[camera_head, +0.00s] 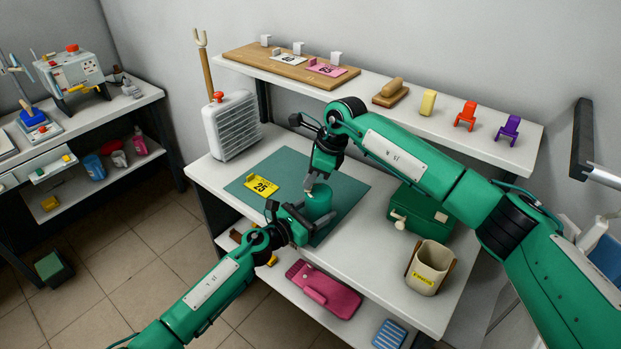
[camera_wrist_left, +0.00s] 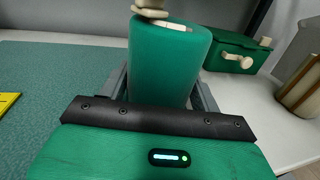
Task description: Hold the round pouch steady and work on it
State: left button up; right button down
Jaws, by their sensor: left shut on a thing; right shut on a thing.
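The round pouch (camera_head: 319,204) is a green upright cylinder on the teal mat (camera_head: 345,190). It also stands large in the left wrist view (camera_wrist_left: 168,65), with a pale strip along its top. My left gripper (camera_head: 309,218) is low at the pouch; in the left wrist view its grey fingers (camera_wrist_left: 160,92) lie on either side, shut on the pouch. My right gripper (camera_head: 309,190) comes down from above to the pouch's top edge and is shut on a small pale piece there. Its fingertips partly hide that piece, and its exact shape is unclear.
A yellow number tag (camera_head: 262,187) lies on the mat's left. A green box with a crank (camera_head: 420,212) and a cream bin (camera_head: 428,266) stand right. A white heater (camera_head: 232,126) stands back left. A raised shelf (camera_head: 450,128) runs behind. The mat's back is clear.

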jog(key=m+t, duration=0.1)
jog(key=m, duration=0.1)
jog(key=w+m+t+h, duration=0.1)
jog(key=m, duration=0.2)
jog(key=shift+d+m, duration=0.2)
jog(key=shift+m, duration=0.1)
jog(key=m, duration=0.2)
jog(key=m+t, duration=0.1)
jog(key=shift+w+d+m+h, duration=0.2)
jog(key=shift+w+m+h, duration=0.1)
jog(key=shift+h, duration=0.1)
jog(key=m, duration=0.1)
jog(key=m+h, duration=0.1)
jog(key=m, duration=0.2)
jog(key=shift+w+d+m+t+h, duration=0.15)
jog(key=shift+d+m+t+h, duration=0.15)
jog(key=shift+d+t, duration=0.1)
jog(key=shift+d+m+h, duration=0.2)
jog(key=shift+m+h, duration=0.2)
jog(key=shift+m, duration=0.7)
jog(key=shift+d+m+h, duration=0.15)
jog(key=shift+m+h, duration=0.25)
jog(key=shift+m, duration=0.7)
jog(key=c, duration=1.6)
grip_release()
jog(key=shift+o, duration=0.2)
jog(key=shift+r, duration=0.15)
